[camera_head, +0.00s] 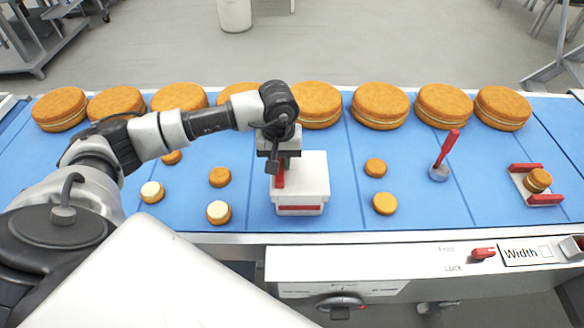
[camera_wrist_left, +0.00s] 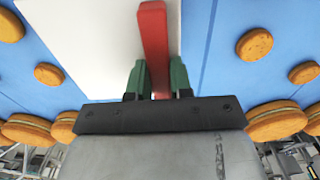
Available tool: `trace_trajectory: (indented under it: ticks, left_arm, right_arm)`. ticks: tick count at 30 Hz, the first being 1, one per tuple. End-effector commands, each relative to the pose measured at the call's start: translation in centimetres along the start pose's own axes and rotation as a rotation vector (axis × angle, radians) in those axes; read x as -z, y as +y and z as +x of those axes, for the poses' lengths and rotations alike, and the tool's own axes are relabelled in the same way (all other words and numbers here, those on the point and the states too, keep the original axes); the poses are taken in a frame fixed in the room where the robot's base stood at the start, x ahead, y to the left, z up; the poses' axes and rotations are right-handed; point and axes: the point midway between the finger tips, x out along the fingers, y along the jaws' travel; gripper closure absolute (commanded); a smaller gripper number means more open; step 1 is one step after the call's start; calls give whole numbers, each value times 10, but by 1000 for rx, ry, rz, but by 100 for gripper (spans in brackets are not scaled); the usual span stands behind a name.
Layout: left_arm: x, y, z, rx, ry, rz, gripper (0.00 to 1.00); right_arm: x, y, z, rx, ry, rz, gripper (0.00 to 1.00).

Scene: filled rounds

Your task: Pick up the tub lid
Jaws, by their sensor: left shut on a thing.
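The white tub (camera_head: 297,209) with a red band on its front stands on the blue belt in the middle of the head view. Its white lid (camera_head: 311,172) sits on top, with no clear gap between them. My left gripper (camera_head: 279,170) is over the lid and shut on its red handle (camera_head: 280,179). In the left wrist view the green fingers (camera_wrist_left: 155,80) close on both sides of the red handle (camera_wrist_left: 154,30), with the white lid (camera_wrist_left: 90,40) beneath. My right gripper is not in view.
Large filled rounds (camera_head: 381,106) line the far side of the blue belt (camera_head: 335,218). Small rounds (camera_head: 385,203) lie on both sides of the tub. A red-handled stamp (camera_head: 447,148) and a small red-and-white holder (camera_head: 520,183) with a round in it stand to the right.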

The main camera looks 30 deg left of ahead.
Motion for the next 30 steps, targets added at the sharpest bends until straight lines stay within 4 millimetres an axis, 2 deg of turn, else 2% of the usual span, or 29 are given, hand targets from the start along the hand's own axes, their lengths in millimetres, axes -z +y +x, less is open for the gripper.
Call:
trace_trajectory:
  ticks: [8, 14, 15, 24, 30]
  left_arm:
    - [1, 0, -9, -1, 2, 0, 100]
    - [1, 0, -40, -4, 8, 1, 100]
    - [-4, 12, -44, -7, 3, 6, 100]
    - [-32, 72, -84, -5, 3, 7, 100]
    - [-43, 98, -103, -3, 2, 2, 100]
  right_arm:
    - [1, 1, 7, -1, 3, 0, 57]
    - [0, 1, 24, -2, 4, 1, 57]
    - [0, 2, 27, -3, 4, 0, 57]
    - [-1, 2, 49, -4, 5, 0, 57]
    - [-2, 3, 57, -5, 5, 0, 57]
